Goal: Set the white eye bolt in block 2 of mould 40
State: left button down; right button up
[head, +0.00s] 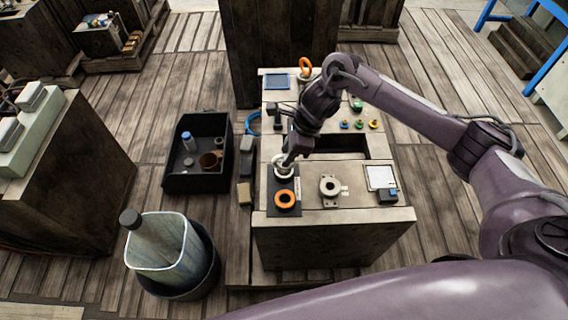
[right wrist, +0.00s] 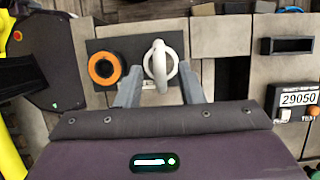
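The white eye bolt (head: 283,168) stands on a black plate (head: 272,184) at the near left of the bench; its ring shows in the right wrist view (right wrist: 153,64). My right gripper (head: 287,160) is at this ring from above. In the wrist view (right wrist: 161,78) its fingers are apart, one on each side of the ring; I cannot make out firm contact. An orange eye bolt (head: 286,199) is on the same plate, nearer me, and shows left of the white one in the wrist view (right wrist: 104,69). My left gripper is out of view. Mould and block numbers are not legible.
A pale ring fitting (head: 330,187) and a white sheet (head: 381,177) lie right of the plate. Another orange ring (head: 305,66) stands at the bench's far end. A black bin (head: 178,181) and a bucket (head: 196,280) stand left. A dark opening (head: 340,143) crosses the bench.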

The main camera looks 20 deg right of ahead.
grip_shut()
jog(key=shift+w+r, duration=0.1)
jog(key=shift+r, duration=0.1)
jog(key=shift+r+p, duration=1.05)
jog(key=shift+r, duration=0.9)
